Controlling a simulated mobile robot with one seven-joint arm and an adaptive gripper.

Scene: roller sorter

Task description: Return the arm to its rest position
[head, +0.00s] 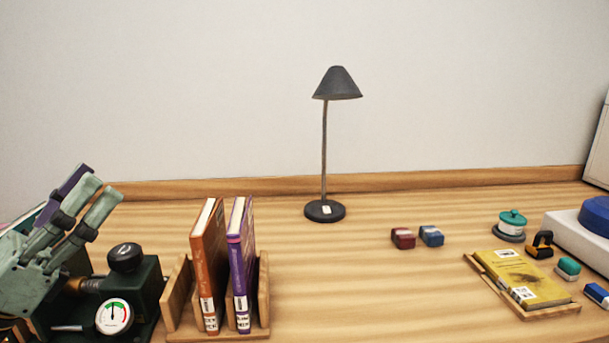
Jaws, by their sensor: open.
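My gripper (98,193) is at the left edge of the head view, with its pale green fingers pointing up and to the right. It is open, and I see nothing held between the fingers. A purple piece shows just behind the fingers; I cannot tell what it belongs to. The rest of my arm is cut off by the left edge of the picture.
A dark green device (146,285) with a gauge stands beside my gripper. A wooden rack (263,300) holds an orange book (208,265) and a purple book (240,262). A black lamp (325,211) stands behind. A yellow book (515,277) lies on a tray at right. The middle front is clear.

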